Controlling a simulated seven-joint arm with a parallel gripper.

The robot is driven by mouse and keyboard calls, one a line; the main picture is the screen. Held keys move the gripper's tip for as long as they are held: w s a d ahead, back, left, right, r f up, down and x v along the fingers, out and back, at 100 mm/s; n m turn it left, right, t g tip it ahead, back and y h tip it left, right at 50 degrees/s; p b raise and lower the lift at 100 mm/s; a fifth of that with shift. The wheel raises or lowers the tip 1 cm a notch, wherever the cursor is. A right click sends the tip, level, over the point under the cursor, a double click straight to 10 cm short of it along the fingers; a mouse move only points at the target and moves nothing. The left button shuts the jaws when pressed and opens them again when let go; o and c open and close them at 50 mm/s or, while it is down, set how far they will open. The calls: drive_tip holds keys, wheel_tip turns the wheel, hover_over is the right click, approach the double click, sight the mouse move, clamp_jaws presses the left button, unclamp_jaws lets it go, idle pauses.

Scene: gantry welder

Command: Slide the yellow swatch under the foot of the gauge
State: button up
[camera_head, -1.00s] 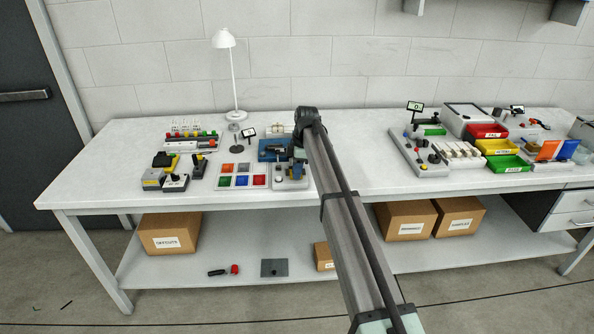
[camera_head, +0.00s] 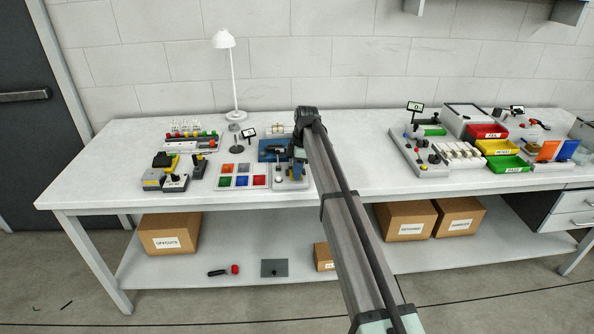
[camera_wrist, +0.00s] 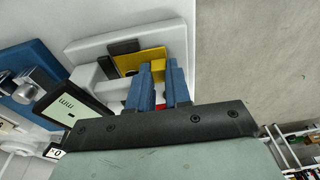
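The yellow swatch (camera_wrist: 140,61) is a flat yellow plate with a raised yellow tab, in the wrist view. My gripper (camera_wrist: 159,70) has blue fingers, which are shut on the tab. The swatch is over or on the pale base (camera_wrist: 97,45) of the gauge; whether it touches is unclear. A small black part (camera_wrist: 122,47) and a grey block stand beside the swatch's left side. The gauge's display (camera_wrist: 65,108), marked "mm", is left of my fingers. In the head view my gripper (camera_head: 299,168) is over the gauge's pale base (camera_head: 290,185), and my arm hides much of it.
A blue block-like device (camera_head: 271,149) is close behind. A white lamp (camera_head: 236,115) stands farther back.

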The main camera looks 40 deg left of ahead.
drive_tip(key=shift+o, duration=0.5)
wheel_tip(320, 180, up, 14)
drive_tip(key=w+d, duration=0.1)
drive_tip(key=shift+w+d+f, duration=0.15)
drive_tip(key=shift+w, duration=0.15)
